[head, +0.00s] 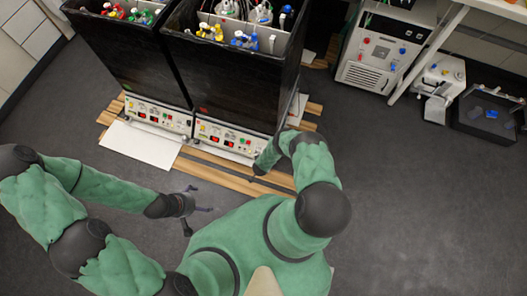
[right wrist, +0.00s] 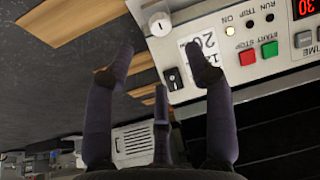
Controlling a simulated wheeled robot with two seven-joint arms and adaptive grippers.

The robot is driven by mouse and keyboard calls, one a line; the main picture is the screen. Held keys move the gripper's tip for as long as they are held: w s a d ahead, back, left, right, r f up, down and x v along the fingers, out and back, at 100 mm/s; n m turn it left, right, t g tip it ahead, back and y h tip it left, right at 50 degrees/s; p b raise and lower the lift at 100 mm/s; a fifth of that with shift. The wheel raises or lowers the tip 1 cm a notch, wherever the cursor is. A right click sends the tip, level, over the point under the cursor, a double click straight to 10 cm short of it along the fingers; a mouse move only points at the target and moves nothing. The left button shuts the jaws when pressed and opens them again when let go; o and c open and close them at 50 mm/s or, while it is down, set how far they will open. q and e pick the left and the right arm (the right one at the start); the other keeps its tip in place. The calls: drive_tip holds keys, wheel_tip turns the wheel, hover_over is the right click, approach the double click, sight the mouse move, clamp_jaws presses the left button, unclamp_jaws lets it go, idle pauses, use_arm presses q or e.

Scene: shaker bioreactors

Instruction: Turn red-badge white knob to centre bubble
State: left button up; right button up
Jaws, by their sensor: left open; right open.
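A round white knob (right wrist: 160,24) sits at the corner of the cream control panel (right wrist: 230,60) in the right wrist view. My right gripper (right wrist: 162,70) is open and empty, with its dark fingers spread below the knob and apart from it. In the head view my right gripper (head: 257,172) is small and partly hidden by its arm, near the right end of the right shaker's panel (head: 230,138). My left gripper (head: 196,217) is open and empty over the floor. A small red mark (head: 203,110) shows on the right black shaker. I cannot make out a bubble.
Two black shaker cabinets (head: 130,58) stand side by side on wooden slats (head: 225,174). A white board (head: 140,143) lies before the left one. A black switch (right wrist: 172,78) is near my right fingers. Open grey floor (head: 420,210) lies to the right.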

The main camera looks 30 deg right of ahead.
drive_tip(key=b+x, duration=0.6)
drive_tip(key=x, duration=0.4)
drive_tip(key=shift+f+b, duration=0.15)
drive_tip(key=shift+b, duration=0.15)
drive_tip(key=shift+w, duration=0.1)
drive_tip(key=c, duration=1.1)
